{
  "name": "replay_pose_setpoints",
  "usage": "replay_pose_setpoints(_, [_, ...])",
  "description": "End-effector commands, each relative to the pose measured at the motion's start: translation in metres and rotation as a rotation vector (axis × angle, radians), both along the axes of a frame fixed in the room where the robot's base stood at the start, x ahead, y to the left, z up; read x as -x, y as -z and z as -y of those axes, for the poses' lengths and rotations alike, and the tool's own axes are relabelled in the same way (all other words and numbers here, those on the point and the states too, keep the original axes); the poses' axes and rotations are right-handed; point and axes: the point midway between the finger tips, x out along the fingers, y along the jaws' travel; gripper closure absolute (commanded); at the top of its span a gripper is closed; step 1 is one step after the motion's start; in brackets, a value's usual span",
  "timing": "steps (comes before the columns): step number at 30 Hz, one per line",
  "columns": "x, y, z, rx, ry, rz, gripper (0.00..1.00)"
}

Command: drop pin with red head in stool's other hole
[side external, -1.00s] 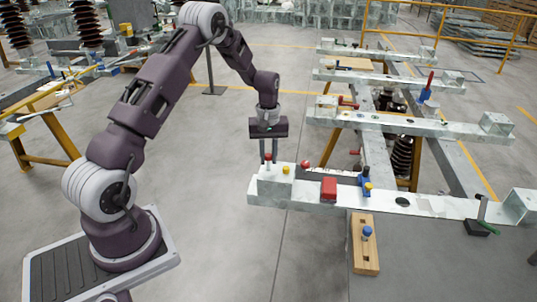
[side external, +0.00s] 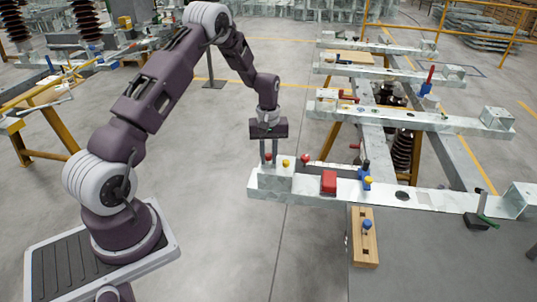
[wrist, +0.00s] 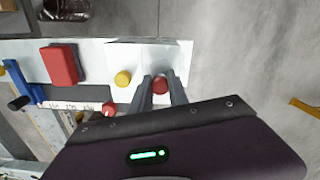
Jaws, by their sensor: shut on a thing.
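The stool (side external: 272,181) is the raised grey metal block at the left end of the front beam. A pin with a yellow head (side external: 286,163) stands in its top; the yellow head also shows in the wrist view (wrist: 123,78). My gripper (side external: 269,160) points down over the stool's left part, left of the yellow head. It is shut on the pin with red head (side external: 268,156), whose head shows between the fingers in the wrist view (wrist: 160,85). The fingers and head hide the pin's shank and the other hole, so I cannot tell how deep the pin sits.
A wooden block (side external: 364,245) with a blue knob stands below. Open floor lies left of the stool.

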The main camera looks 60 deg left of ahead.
Motion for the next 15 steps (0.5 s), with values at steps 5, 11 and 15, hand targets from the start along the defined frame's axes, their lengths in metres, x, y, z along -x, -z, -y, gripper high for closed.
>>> replay_pose_setpoints(5, [0.0000,0.0017,0.0000,0.000,0.000,0.000,0.60])
replay_pose_setpoints(11, [0.0001,0.0017,0.0000,0.000,0.000,0.000,0.54])
replay_pose_setpoints(15, [-0.0005,-0.0068,-0.0003,-0.001,0.000,0.002,0.54])
